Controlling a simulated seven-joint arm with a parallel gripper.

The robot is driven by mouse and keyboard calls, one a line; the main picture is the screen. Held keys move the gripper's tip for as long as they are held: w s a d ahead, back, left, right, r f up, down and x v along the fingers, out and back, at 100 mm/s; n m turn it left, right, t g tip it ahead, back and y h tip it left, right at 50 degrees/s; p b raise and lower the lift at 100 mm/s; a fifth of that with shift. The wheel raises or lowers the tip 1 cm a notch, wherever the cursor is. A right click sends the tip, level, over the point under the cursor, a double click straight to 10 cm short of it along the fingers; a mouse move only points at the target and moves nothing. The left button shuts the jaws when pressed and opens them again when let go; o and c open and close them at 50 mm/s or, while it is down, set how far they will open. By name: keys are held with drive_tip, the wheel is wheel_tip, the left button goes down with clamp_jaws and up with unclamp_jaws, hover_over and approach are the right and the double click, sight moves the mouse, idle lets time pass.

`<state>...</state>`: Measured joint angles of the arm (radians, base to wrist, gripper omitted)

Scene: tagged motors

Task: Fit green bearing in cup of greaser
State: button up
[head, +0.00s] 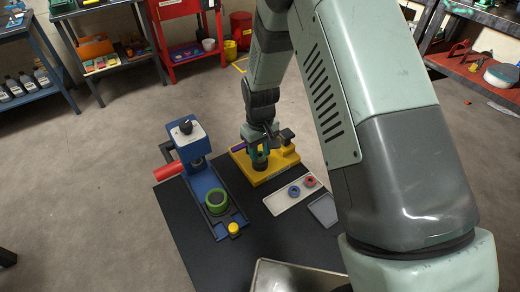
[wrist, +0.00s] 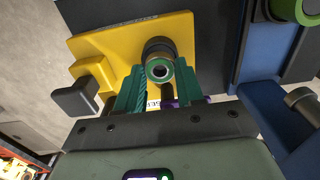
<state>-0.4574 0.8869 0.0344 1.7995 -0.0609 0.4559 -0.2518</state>
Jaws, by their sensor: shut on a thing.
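The yellow-based fixture, which I take for the greaser (head: 262,176), stands at the back of the black table; its yellow plate (wrist: 95,45) also fills the upper left of the wrist view. My gripper (head: 260,158) is down over it. In the wrist view the teal fingers of my gripper (wrist: 160,76) are shut on the green bearing (wrist: 160,68), a small ring with a green face and a metal centre. A dark round cup (wrist: 157,45) shows right behind the bearing. Whether the bearing is seated in it or just above it, I cannot tell.
A blue press (head: 205,185) with a larger green ring (head: 217,202) and a red handle (head: 165,171) stands to the left. A pale tray (head: 290,203) holds a blue bearing (head: 294,191) and a red bearing (head: 309,182). A grey tray (head: 323,210) lies beside it.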

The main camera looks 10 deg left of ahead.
drive_tip(key=shift+f, duration=0.55)
idle(1.1)
drive_tip(key=o, duration=1)
drive_tip(key=shift+r, duration=3.3)
